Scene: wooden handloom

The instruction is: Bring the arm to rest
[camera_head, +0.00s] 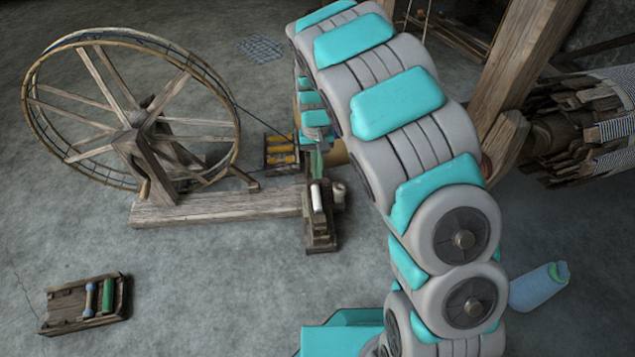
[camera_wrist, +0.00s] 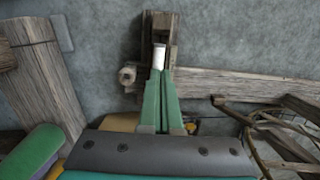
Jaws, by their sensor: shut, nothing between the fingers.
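My arm arches through the middle of the head view in grey and turquoise links. It bends over at the top and hangs down toward the spinning wheel's end block. My gripper (camera_wrist: 161,74) shows two green fingers closed together with nothing between them; it also shows small in the head view (camera_head: 316,170). Its tips point at a white bobbin (camera_wrist: 159,56) on the wooden end block (camera_head: 320,235). The bobbin also shows in the head view (camera_head: 317,198). I cannot tell whether the tips touch it.
A large spinning wheel (camera_head: 135,118) stands left on a wooden base (camera_head: 220,205). A tray (camera_head: 65,308) with a blue and a green bobbin lies lower left. A crate (camera_head: 279,150) with yellow pieces is behind the gripper. Loom posts (camera_head: 520,60) and a pale blue cone (camera_head: 537,288) are right.

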